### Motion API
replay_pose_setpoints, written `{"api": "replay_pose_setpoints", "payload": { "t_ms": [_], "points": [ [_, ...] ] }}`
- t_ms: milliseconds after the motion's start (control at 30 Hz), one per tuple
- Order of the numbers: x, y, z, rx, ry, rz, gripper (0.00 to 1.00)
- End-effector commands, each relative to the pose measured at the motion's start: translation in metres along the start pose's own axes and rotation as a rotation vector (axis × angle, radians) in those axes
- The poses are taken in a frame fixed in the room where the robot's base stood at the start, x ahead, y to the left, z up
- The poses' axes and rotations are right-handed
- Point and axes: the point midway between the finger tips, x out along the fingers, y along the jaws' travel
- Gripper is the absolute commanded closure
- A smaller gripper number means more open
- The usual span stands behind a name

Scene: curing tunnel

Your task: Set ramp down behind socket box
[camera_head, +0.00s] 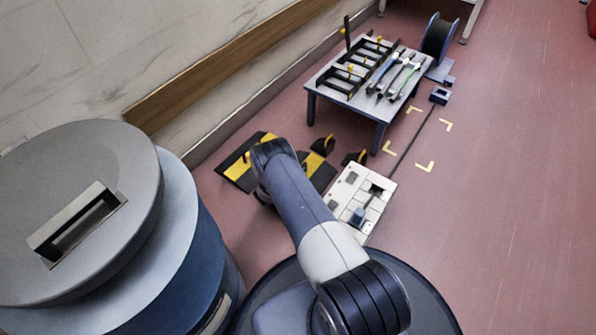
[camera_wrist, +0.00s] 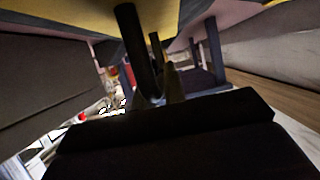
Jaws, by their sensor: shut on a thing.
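The white socket box (camera_head: 347,192) lies on the red floor right of my arm, with a dark opening and a small blue-grey plug piece on top. Black-and-yellow ramp parts show either side of my wrist: one to the left (camera_head: 238,174) and one to the right (camera_head: 316,168). My arm hides the middle, so I cannot tell which part is held. In the wrist view, a yellow-and-black ramp surface (camera_wrist: 75,20) fills the top, close to my fingers. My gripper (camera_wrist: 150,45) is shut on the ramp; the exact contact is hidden.
A low table (camera_head: 371,78) with black racks and tools stands behind the socket box. A cable reel (camera_head: 438,38) stands at its right. Yellow corner marks (camera_head: 425,166) lie on open floor at right. A large round drum (camera_head: 85,210) stands at left, near the wall.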

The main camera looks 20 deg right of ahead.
Motion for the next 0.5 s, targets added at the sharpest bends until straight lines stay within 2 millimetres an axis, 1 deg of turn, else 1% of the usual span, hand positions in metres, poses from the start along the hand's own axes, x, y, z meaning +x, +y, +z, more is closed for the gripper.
{"api": "replay_pose_setpoints", "payload": {
  "t_ms": [33,500],
  "points": [
    [0.0003,-0.0013,-0.0021,0.002,0.005,-0.001,1.00],
    [0.0034,-0.0014,0.0055,0.002,0.005,-0.001,1.00]
  ]
}}
